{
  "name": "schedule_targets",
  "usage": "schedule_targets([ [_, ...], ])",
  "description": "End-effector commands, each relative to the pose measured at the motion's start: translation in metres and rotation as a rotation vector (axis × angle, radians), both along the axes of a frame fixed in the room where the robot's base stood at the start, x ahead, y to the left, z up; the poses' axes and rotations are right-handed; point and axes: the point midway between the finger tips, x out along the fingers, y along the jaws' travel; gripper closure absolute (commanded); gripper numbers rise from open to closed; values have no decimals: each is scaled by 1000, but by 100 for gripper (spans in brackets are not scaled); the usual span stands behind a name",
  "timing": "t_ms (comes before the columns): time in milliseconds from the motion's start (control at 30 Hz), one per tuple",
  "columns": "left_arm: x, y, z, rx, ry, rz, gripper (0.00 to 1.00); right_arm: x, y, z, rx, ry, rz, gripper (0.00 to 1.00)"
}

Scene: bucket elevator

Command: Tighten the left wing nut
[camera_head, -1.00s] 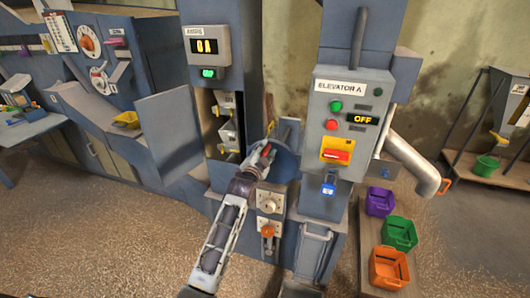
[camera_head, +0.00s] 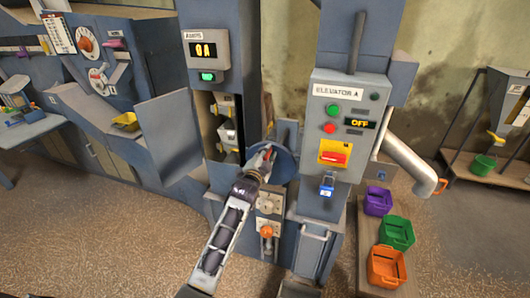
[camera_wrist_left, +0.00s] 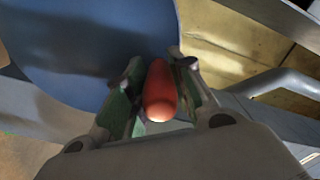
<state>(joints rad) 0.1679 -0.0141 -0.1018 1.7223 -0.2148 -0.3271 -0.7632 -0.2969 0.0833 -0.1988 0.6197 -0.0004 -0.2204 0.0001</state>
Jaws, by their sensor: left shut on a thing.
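My left gripper (camera_head: 266,156) is at the blue round disc (camera_head: 287,163) on the lower front of the elevator housing. In the left wrist view, its two fingers (camera_wrist_left: 160,95) are shut around a rounded orange-red piece (camera_wrist_left: 160,92), with the blue disc (camera_wrist_left: 90,45) behind it. Only the rounded end and upper side of this piece show, so I cannot tell for sure that it is the left wing nut. In the head view, the gripper hides most of it. My right gripper is not in view.
The grey Elevator A control box (camera_head: 346,130) is to the right, its display reading OFF, with a blue padlock (camera_head: 327,187) below. A plate with an orange knob (camera_head: 266,231) sits under the gripper. Purple (camera_head: 378,200), green (camera_head: 397,232) and orange (camera_head: 387,267) bins stand at right.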

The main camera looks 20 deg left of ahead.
Motion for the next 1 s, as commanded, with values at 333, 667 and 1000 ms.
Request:
schedule_targets([
  [333, 0, -1, -1, 13, 0, -1, 100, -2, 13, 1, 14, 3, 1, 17],
  [667, -1, -1, 0, 12, 0, 0, 53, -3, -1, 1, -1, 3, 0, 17],
  [1000, -18, 0, -1, 12, 0, -1, 53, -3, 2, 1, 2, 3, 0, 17],
])
